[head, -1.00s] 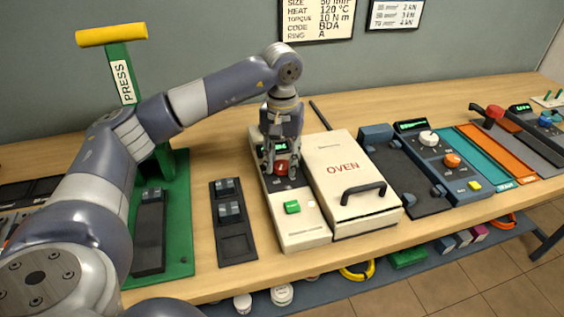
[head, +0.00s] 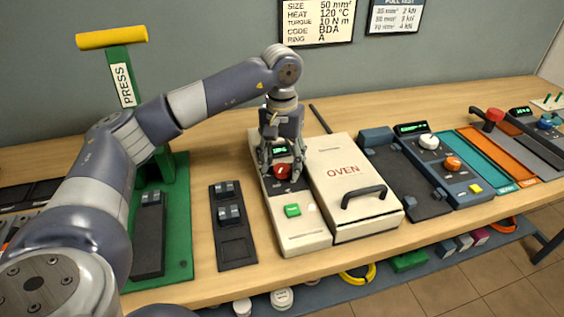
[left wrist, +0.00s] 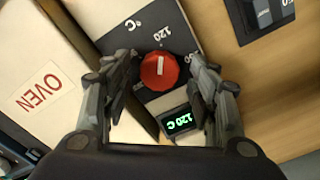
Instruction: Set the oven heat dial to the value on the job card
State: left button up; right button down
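The red oven heat dial (head: 282,171) sits on the cream control panel beside the oven (head: 350,165). In the left wrist view the dial (left wrist: 159,71) has a white pointer line towards the printed 120 mark. The green display (left wrist: 180,123) reads 120 °C. The job card (head: 317,20) on the wall shows HEAT 120 °C. My left gripper (head: 283,176) is over the dial with its fingers on either side. My right gripper is out of view.
A green button (head: 292,210) is on the panel in front of the dial. The oven has a black handle (head: 364,193). A black switch tray (head: 234,247) lies to the left, beside the green press (head: 124,85). A blue-grey unit with knobs (head: 440,165) stands right of the oven.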

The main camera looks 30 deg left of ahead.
aim_at(282, 167)
pick_arm(q)
notch_tip(282, 167, up, 12)
dwell(0.7)
jog(key=shift+f, duration=0.1)
dwell(0.3)
